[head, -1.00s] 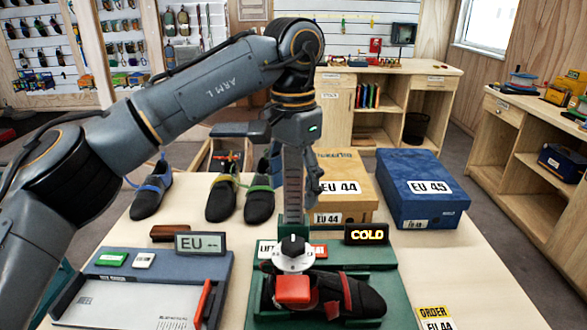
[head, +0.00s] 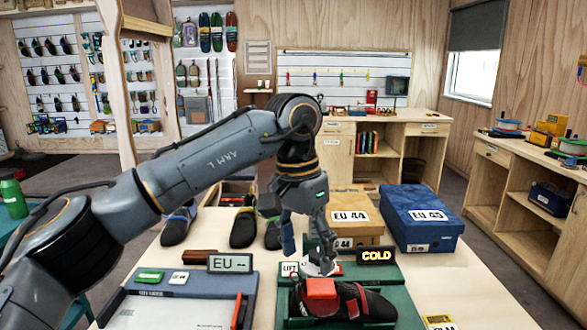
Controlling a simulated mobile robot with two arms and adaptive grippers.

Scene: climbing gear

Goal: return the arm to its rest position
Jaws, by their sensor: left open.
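My left arm comes in from the left, and its gripper (head: 312,262) points down above the table with open jaws. It is just above and behind the green press (head: 408,300), in front of the EU 44 box. A dark shoe with red trim (head: 372,304) lies on the press with a red block (head: 320,288) on it. The gripper partly hides the press's dial and upright. Whether it touches the dial cannot be told. My right gripper is not in view.
A blue EU 45 box (head: 420,212) and a tan EU 44 box (head: 357,232) stand behind the press. Several shoes (head: 243,228) stand at the back left. A blue measuring device (head: 190,284) with an EU display (head: 230,263) is at front left. The table's right side is mostly clear.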

